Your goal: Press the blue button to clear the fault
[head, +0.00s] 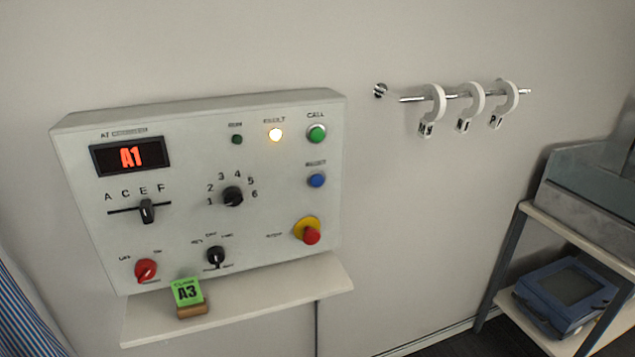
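The blue button (317,181) sits on the right side of the grey control panel (270,215), under a label that appears to read RESET. Above it is the green CALL button (317,134). The fault lamp (275,134) glows bright yellow-white, and the RUN lamp (237,139) beside it is dark green. A red mushroom button on a yellow base (311,236) is below the blue button. Neither of my grippers is in the head view.
The panel also carries a slider (147,211), a numbered knob (233,196), a black selector (216,257) and a red knob (145,270). A green A3 card (187,291) stands on the shelf (270,301) below. A rail (450,96) with white hooks and a rack (508,260) are right.

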